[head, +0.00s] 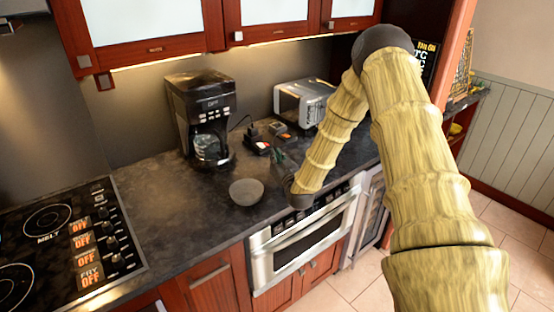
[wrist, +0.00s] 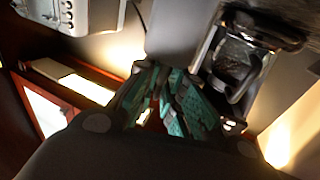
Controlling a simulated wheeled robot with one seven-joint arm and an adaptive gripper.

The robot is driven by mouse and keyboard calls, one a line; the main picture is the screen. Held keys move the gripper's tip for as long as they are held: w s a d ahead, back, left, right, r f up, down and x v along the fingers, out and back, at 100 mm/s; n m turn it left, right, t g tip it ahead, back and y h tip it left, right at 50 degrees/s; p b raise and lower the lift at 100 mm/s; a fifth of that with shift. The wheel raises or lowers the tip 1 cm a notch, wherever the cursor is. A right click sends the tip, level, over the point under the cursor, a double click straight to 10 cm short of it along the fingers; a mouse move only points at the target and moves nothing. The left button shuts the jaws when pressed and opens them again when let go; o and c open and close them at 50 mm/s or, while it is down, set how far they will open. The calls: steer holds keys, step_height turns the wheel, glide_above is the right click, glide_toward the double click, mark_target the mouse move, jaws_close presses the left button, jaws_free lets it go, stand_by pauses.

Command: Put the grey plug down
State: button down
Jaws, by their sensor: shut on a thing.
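My gripper (head: 281,158) is low over the dark counter, right of the coffee maker and in front of the toaster. In the wrist view its teal-padded fingers (wrist: 163,88) are close together, shut on the grey plug. The plug is mostly hidden between the fingers and I cannot make out its outline. In the head view it is too small and dark to tell from the fingers. I cannot tell whether it touches the counter.
The coffee maker (head: 203,112) and toaster (head: 302,101) stand at the back. Small dark items (head: 257,144) lie just behind my gripper. A grey bowl (head: 246,192) is to its left. The microwave drawer (head: 305,240) is below the counter edge. Counter left of the bowl is clear.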

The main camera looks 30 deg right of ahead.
steer(key=shift+f, duration=0.75)
steer(key=shift+f, duration=0.2)
steer(key=c, duration=1.5)
jaws_free()
steer(key=shift+r, duration=0.1)
steer(key=shift+r, duration=0.1)
steer(key=shift+s, duration=0.3)
steer(key=b+v, duration=0.3)
steer(key=v, duration=0.8)
steer(key=shift+s+a, duration=0.15)
steer(key=shift+s, duration=0.1)
